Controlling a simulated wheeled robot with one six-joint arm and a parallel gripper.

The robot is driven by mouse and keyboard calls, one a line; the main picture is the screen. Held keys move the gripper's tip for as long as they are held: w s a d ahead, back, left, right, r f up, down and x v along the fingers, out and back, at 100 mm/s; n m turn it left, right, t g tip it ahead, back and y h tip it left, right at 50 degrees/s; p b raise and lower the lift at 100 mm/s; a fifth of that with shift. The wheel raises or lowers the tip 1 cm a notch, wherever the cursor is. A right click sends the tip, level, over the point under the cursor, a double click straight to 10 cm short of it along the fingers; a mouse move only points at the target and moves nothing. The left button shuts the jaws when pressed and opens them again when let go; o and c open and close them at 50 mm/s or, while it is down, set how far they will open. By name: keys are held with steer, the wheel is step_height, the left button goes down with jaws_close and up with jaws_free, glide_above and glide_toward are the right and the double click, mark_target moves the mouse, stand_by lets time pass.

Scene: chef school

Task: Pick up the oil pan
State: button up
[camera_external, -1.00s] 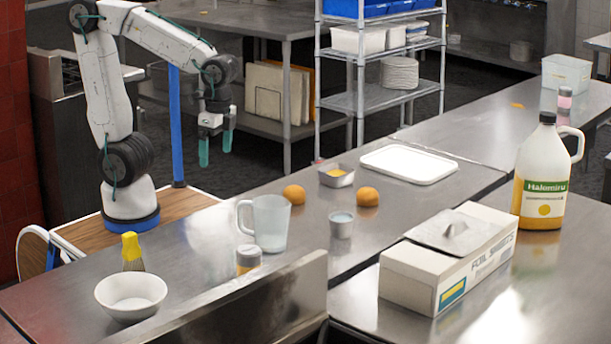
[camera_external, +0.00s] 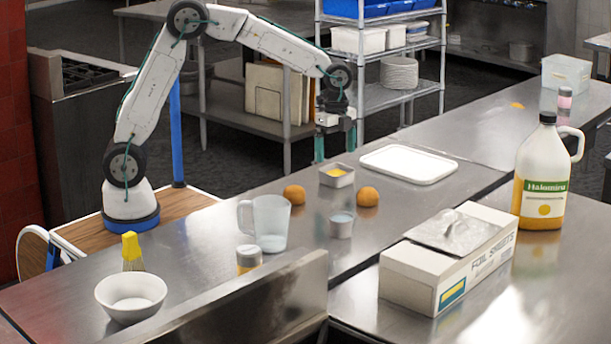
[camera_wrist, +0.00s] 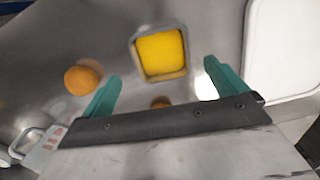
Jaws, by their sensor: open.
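The oil pan (camera_external: 338,181) is a small square metal pan with yellow contents. It sits upright on the steel counter between two oranges, near the white tray. In the wrist view the pan (camera_wrist: 166,77) is at upper middle. My gripper (camera_external: 335,148) is open and empty, above and slightly behind the pan in the external view. In the wrist view my gripper's (camera_wrist: 162,72) teal fingers are spread wide, with the pan showing between and beyond their tips. The gripper is apart from the pan.
One orange (camera_external: 294,195) is left of the pan; another orange (camera_external: 368,197) is right of it. A small metal cup (camera_external: 341,227) and a clear jug (camera_external: 268,222) stand nearer the camera. The white tray (camera_external: 440,170) lies to the right. A foil box (camera_external: 410,283) is at front right.

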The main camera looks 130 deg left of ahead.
mark_target(337, 175)
step_height(337, 175, down, 7)
steer(key=shift+a+r, duration=0.1)
stand_by(0.3)
steer(key=shift+w+r, duration=0.1)
steer(key=c, duration=1.4)
